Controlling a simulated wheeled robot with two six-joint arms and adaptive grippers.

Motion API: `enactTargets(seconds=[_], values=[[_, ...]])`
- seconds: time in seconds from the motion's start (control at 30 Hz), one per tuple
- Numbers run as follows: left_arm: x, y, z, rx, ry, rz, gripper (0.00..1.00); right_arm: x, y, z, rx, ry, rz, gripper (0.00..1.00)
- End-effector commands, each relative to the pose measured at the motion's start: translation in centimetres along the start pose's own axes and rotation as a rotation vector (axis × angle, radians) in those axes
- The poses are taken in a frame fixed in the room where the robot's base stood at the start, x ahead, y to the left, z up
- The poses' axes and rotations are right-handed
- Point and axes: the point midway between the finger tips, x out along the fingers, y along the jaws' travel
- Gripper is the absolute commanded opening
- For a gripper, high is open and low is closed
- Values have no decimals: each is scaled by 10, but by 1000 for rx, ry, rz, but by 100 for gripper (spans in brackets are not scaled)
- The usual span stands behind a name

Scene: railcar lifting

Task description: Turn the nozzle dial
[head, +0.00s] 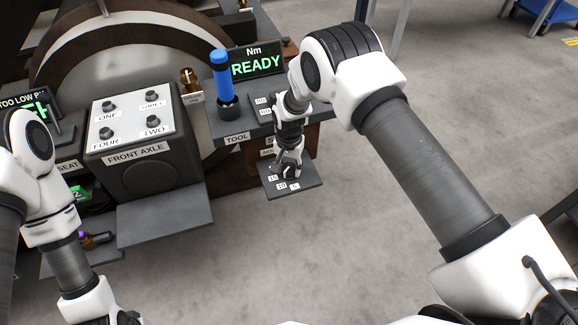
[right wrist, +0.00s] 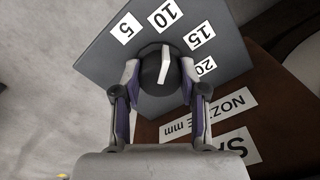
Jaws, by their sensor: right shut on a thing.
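The nozzle dial (right wrist: 162,68) is a dark round knob with a raised white bar, on a grey plate (right wrist: 95,62) with labels 5, 10, 15 and 20 around it. In the right wrist view the bar's upper end points roughly toward the 10 label (right wrist: 165,14). My right gripper (head: 287,168) is shut on the dial, one finger on each side. In the head view the gripper largely hides the dial. My left arm shows at the left, but its fingers are not visible.
The front axle box (head: 137,172) with several buttons stands left of the dial plate. A blue-handled tool (head: 221,75) stands upright by the READY display (head: 256,66). A NOZZLE mm label (right wrist: 208,118) sits beside the plate.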

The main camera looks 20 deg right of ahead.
Motion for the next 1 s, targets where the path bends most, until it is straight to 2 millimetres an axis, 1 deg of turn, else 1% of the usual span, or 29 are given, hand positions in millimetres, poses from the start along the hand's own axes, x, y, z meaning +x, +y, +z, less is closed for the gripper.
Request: enactTargets(seconds=[0.17,0.37,0.8,1.0], values=[[-1,0,0,0,0,0,40,0,0,0,-48,0,0,7],[-4,0,0,0,0,0,40,0,0,0,-161,0,0,7],[-11,0,0,0,0,0,40,0,1,0,-525,-1,1,7],[-14,0,0,0,0,0,40,0,1,0,-659,-2,1,7]])
